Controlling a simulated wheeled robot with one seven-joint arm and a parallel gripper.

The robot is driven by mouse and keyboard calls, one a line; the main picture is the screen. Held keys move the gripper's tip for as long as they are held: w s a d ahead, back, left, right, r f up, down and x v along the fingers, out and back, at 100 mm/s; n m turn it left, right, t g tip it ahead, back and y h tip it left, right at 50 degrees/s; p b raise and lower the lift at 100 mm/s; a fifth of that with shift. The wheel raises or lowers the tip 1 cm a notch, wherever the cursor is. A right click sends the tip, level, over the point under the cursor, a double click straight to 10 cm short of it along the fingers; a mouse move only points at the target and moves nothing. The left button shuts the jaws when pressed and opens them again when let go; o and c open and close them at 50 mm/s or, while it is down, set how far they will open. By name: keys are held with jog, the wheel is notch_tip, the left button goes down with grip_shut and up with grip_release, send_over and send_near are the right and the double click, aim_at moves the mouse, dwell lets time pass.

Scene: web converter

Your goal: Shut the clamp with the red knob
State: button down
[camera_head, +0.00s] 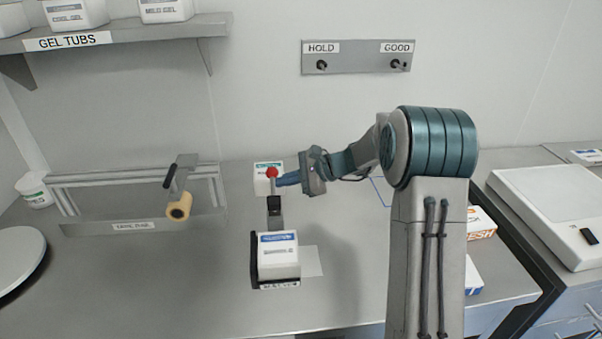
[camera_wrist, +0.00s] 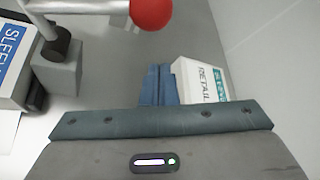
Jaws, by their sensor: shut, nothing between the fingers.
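The clamp's red knob (camera_head: 272,172) tops a grey lever standing upright behind a white box in the head view. In the wrist view the red knob (camera_wrist: 152,12) is at the top, on the end of a pale metal bar (camera_wrist: 85,7) joined to a grey clamp block (camera_wrist: 58,72). My gripper (camera_head: 280,181) is just to the right of the lever, a little below the knob. In the wrist view its blue fingers (camera_wrist: 158,85) are together and empty. Whether they touch the lever I cannot tell.
A white box (camera_head: 278,252) sits in a dark holder in front of the clamp. A white retail tub (camera_wrist: 205,82) stands behind the fingers. A HOLD/GOOD panel (camera_head: 357,57) is on the wall. A scale (camera_head: 550,205) is at right.

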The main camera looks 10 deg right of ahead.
aim_at(273, 190)
jog(key=r, duration=0.1)
jog(key=s+r, duration=0.2)
jog(key=shift+a+r+p, duration=0.15)
jog(key=shift+r+p, duration=0.1)
jog(key=shift+p, duration=0.05)
jog(key=shift+s+r+n+b, duration=0.15)
jog(key=shift+n+b, duration=0.15)
jog(key=shift+b, duration=0.65)
